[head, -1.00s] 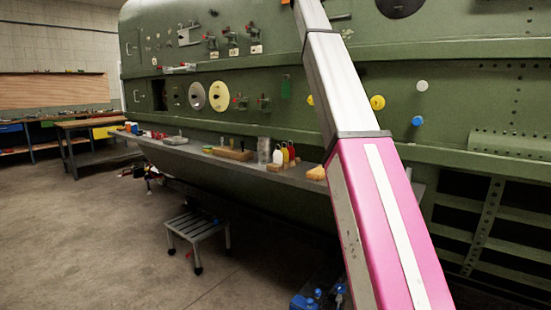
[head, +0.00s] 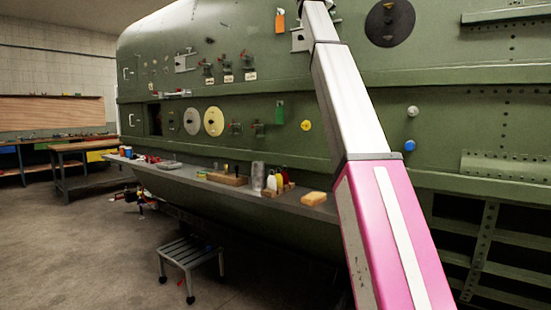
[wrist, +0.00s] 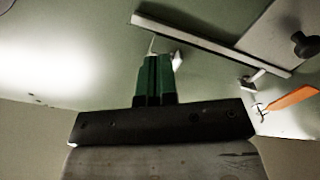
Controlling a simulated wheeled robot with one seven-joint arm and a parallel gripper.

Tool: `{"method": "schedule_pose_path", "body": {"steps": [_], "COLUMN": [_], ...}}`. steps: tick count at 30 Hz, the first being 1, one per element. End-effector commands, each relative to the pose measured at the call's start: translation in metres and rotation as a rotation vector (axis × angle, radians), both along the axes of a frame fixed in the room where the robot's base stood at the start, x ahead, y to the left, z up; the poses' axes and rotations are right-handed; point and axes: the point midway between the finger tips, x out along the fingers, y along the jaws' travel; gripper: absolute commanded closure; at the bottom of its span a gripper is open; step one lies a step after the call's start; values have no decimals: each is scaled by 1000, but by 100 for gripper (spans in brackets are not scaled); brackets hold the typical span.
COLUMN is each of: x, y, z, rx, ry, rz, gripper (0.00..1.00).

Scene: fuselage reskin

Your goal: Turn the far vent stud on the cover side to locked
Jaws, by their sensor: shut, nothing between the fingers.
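In the wrist view my gripper (wrist: 153,62) shows as two green fingers closed together on a dark mount, with nothing held. They point at a pale green fuselage skin, apart from any fitting. A dark knob (wrist: 305,45) on a grey plate is at the upper right of this view. In the head view my arm rises past the top edge, so the gripper is out of that frame. The green fuselage (head: 290,75) carries several small fittings, including a plate with a dark knob (head: 181,62). I cannot tell which fitting is the far vent stud or how it is turned.
A long grey shelf (head: 225,190) along the fuselage holds bottles, blocks and a sponge (head: 313,198). A step stool (head: 190,253) stands below it. An orange item (wrist: 290,98) and a rail (wrist: 210,45) are near the gripper. Open floor lies at left.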

Motion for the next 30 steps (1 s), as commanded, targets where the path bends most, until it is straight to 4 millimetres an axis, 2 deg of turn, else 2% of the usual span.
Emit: {"method": "schedule_pose_path", "body": {"steps": [3,9,30], "x": [13,22,24], "y": [-9,-16,-14], "z": [0,0,2], "rx": [-1,0,0], "ry": [1,1,0], "rz": [-1,0,0], "gripper": [100,100,100]}}
